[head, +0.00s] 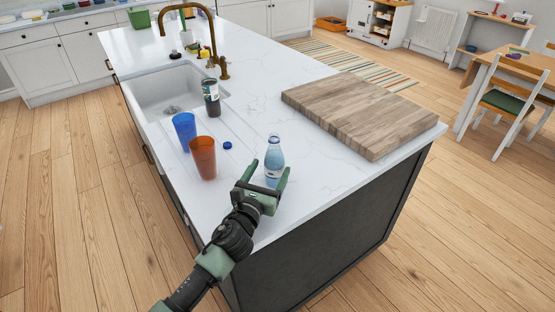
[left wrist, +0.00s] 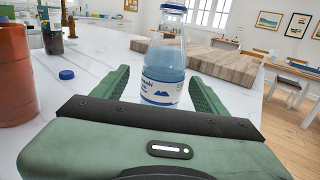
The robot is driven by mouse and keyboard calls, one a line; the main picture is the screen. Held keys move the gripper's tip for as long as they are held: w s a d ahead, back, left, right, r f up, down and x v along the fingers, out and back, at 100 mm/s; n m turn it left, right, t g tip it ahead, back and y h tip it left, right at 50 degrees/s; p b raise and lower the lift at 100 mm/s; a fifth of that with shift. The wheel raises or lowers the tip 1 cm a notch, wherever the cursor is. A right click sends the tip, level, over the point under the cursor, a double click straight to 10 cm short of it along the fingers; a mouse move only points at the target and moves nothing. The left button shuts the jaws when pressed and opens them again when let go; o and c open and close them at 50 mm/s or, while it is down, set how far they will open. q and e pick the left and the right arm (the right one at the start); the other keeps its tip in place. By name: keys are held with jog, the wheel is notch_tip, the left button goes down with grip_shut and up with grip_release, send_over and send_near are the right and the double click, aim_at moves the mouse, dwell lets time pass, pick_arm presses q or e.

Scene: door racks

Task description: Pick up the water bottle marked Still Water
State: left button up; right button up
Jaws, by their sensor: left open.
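A clear water bottle (head: 274,158) with bluish contents stands upright on the white island counter near its front edge. In the left wrist view the bottle (left wrist: 163,62) shows a white and blue label whose wording I cannot read fully. My left gripper (head: 265,174) is open, with its two fingers on either side of the bottle's lower part. In the left wrist view the fingers (left wrist: 162,86) stand apart, with gaps to the bottle. My right gripper is not in view.
An orange cup (head: 203,158), a blue cup (head: 184,131) and a loose blue cap (head: 227,145) are left of the bottle. A wooden board (head: 362,112) lies behind right. Counter between is clear.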

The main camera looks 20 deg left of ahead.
aim_at(278, 156)
pick_arm(q)
jog(key=w, duration=0.2)
jog(key=shift+w+d+r+p, duration=0.25)
jog(key=shift+w+r+p, duration=0.1)
jog(key=w, duration=0.2)
jog(key=shift+w+d+f, duration=0.1)
jog(key=shift+w+f, duration=0.1)
jog(key=shift+w, duration=0.55)
grip_shut()
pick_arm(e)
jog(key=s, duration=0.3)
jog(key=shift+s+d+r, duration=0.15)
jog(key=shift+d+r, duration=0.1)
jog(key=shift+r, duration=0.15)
pick_arm(q)
jog(key=shift+r, duration=0.2)
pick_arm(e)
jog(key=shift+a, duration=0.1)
